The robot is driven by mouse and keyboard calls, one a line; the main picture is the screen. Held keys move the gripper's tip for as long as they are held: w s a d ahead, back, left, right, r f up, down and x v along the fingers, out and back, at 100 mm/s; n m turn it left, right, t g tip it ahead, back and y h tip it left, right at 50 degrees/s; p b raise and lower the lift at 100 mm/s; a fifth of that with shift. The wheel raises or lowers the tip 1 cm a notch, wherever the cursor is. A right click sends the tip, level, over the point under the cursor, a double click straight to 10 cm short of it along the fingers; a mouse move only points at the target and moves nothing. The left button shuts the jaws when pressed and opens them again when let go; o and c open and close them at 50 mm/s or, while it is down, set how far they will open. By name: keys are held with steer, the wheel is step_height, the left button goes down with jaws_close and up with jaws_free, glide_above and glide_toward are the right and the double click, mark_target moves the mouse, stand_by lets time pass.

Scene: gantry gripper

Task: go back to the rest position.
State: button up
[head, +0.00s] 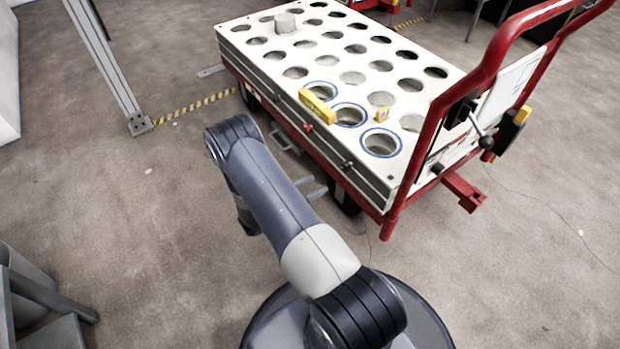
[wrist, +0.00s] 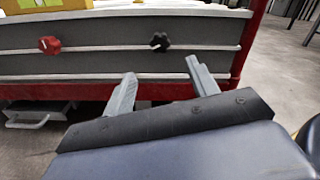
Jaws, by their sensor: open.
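My gripper (wrist: 160,90) shows in the wrist view with its two grey fingers apart and nothing between them. It points at the side of the cart (wrist: 110,66), and I cannot tell the exact gap.
The cart's white top plate (head: 262,58) has rows of round holes, several ringed blue. A yellow block (head: 317,106) and a grey cylinder (head: 285,22) sit on it. A red handle frame (head: 490,65) rises on the right. A metal post (head: 105,62) stands left. Open floor lies left.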

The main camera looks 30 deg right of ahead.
mark_target(343, 168)
steer(key=d+b, duration=0.1)
steer(key=d, duration=0.6)
steer(key=d+b, duration=0.1)
steer(key=d, duration=0.3)
steer(key=shift+w+f+b, duration=0.1)
steer(key=shift+w+b, duration=0.25)
steer(key=shift+w, duration=0.05)
steer(key=shift+a+m+p, duration=0.1)
steer(key=shift+m+p, duration=0.2)
steer(key=shift+m, duration=0.3)
